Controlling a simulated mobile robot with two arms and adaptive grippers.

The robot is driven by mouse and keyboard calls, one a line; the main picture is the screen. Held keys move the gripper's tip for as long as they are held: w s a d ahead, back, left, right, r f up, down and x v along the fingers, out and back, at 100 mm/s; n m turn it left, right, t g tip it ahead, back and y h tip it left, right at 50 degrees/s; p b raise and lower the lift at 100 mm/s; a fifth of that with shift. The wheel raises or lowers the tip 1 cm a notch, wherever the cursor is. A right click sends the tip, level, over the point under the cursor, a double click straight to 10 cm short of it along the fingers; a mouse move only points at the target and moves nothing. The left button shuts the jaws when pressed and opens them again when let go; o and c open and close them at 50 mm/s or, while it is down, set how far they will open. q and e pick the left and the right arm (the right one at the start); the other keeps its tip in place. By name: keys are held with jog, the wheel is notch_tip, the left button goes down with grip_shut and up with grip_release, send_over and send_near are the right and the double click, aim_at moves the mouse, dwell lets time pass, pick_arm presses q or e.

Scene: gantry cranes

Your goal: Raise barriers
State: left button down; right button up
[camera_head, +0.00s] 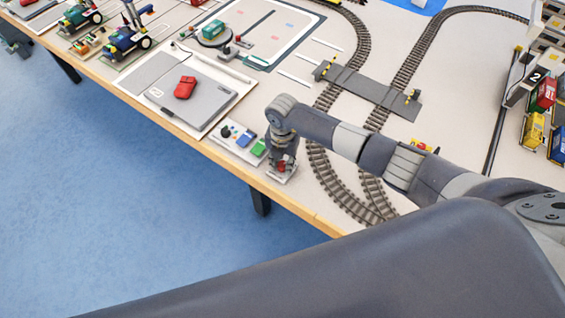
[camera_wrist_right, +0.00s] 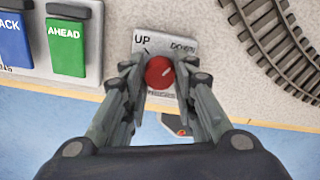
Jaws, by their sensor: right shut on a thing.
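A grey crossing plate (camera_head: 369,90) lies across two tracks. Small yellow-and-black barriers stand on it, one at the left end (camera_head: 325,69) and one at the right end (camera_head: 412,97); they are too small to tell if raised or lowered. A red round knob (camera_wrist_right: 159,72) sits on a small grey panel (camera_wrist_right: 183,45) marked UP and DOWN at the table's front edge. My right gripper (camera_wrist_right: 159,78) points down over the panel, its fingers shut on the knob's two sides. The gripper also shows from above in the head view (camera_head: 282,169). My left gripper is not visible.
Left of the knob panel is a control panel with a green AHEAD button (camera_wrist_right: 68,45) and a blue button (camera_wrist_right: 15,42). A curved track (camera_head: 335,190) runs close on its right. A red car (camera_head: 185,87) sits on a grey plate. My right arm hides part of the track.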

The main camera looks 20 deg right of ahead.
jog(key=n+b, duration=0.2)
jog(key=n, duration=0.1)
jog(key=shift+f+n, duration=0.15)
jog(key=shift+n, duration=0.25)
jog(key=n+b, duration=0.3)
jog(key=shift+n, duration=0.3)
jog(key=n+b, duration=0.3)
jog(key=n, duration=0.1)
jog(key=shift+b, duration=0.35)
jog(key=shift+n+b, duration=1.25)
jog(key=shift+n, duration=0.45)
jog(key=shift+r, duration=0.2)
jog(key=o, duration=1.1)
